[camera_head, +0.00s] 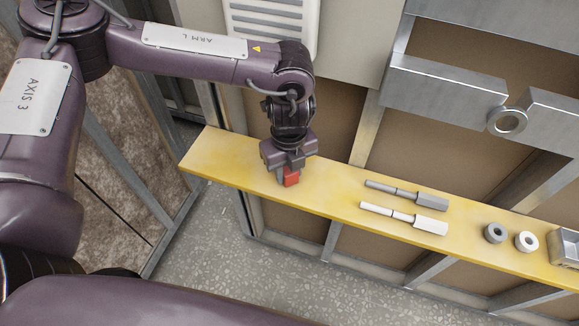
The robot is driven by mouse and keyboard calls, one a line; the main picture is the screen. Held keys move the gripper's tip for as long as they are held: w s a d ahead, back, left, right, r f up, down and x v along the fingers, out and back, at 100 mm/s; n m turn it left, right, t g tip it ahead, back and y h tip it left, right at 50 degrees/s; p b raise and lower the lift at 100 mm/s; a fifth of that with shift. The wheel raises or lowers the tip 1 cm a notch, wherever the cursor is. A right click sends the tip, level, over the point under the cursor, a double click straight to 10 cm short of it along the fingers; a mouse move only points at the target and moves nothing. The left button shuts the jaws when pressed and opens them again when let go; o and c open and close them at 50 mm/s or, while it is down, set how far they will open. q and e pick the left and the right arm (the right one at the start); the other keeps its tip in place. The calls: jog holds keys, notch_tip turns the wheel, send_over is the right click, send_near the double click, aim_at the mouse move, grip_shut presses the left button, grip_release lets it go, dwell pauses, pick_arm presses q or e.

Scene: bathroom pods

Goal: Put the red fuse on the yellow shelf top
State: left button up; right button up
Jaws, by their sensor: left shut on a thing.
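The yellow shelf top (335,191) runs from the left middle of the head view down to the right edge. My left gripper (288,172) points down over its left part and is shut on the red fuse (291,177). The fuse is a small red block, and its upper part is hidden by the jaws. It is at or just above the shelf surface; I cannot tell whether it touches. My right gripper is not in view.
Two screwdriver-like tools, one grey (408,194) and one pale (404,218), lie on the shelf right of my gripper. A dark ring (494,233), a white ring (526,241) and a metal box (565,246) sit farther right. A white vented panel (272,22) is behind my arm.

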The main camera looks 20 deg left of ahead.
pick_arm(q)
jog(key=shift+w+f, duration=0.2)
jog(key=shift+f, duration=0.15)
jog(key=shift+f, duration=0.1)
jog(key=o, duration=1)
jog(key=shift+c, duration=0.2)
notch_tip(320, 180, up, 8)
jog(key=shift+f+b, duration=0.1)
jog(key=shift+b, duration=0.3)
